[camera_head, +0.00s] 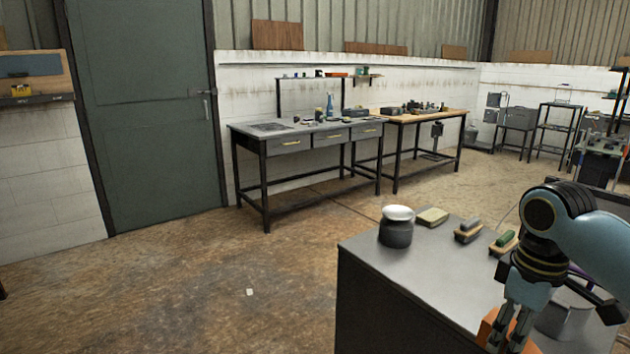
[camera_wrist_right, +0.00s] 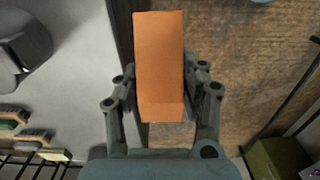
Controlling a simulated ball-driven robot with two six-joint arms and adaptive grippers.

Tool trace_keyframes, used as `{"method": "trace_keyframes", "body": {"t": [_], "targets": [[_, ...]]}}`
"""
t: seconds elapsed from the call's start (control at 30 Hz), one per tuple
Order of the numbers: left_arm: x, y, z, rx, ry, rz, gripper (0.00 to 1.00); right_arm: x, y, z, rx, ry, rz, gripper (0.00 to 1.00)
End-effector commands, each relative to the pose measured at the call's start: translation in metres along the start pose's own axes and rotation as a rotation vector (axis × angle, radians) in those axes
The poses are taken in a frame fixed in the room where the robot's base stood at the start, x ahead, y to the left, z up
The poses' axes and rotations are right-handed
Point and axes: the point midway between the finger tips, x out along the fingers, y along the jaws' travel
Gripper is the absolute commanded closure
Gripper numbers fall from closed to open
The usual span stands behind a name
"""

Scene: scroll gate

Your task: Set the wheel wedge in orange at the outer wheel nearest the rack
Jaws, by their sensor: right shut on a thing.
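The orange wheel wedge (camera_wrist_right: 158,50) is between the fingers of my right gripper (camera_wrist_right: 160,85) in the right wrist view. The gripper is shut on it, with one finger on each side. In the head view my right gripper (camera_head: 510,325) points down at the lower right. Part of the orange wedge (camera_head: 487,328) shows beside its fingers; the rest is hidden by them or cut off by the frame. I cannot make out a gate wheel in either view. My left gripper is not in view.
A grey-topped bench (camera_head: 440,268) bears a lidded dark pot (camera_head: 396,232), a pale block (camera_head: 432,217) and brushes (camera_head: 468,231). The bench edge and brown floor show behind the wedge in the wrist view. A green box (camera_wrist_right: 280,158) is at lower right there. Floor left of the bench is open.

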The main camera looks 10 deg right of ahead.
Motion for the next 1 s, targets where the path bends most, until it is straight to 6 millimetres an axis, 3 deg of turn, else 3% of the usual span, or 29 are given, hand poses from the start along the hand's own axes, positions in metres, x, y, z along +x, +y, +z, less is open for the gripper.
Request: {"method": "trace_keyframes", "body": {"t": [0.3,0.5,0.6,1.0], "targets": [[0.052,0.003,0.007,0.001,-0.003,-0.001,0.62,0.054,-0.001,0.001,0.0,-0.004,-0.002,1.0],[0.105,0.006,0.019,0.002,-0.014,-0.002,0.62,0.111,-0.001,0.002,0.0,-0.012,-0.005,1.0],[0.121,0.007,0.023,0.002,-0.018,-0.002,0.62,0.128,-0.001,0.003,0.0,-0.015,-0.006,1.0],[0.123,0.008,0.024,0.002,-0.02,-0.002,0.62,0.131,-0.001,0.003,-0.001,-0.015,-0.006,1.0]]}}
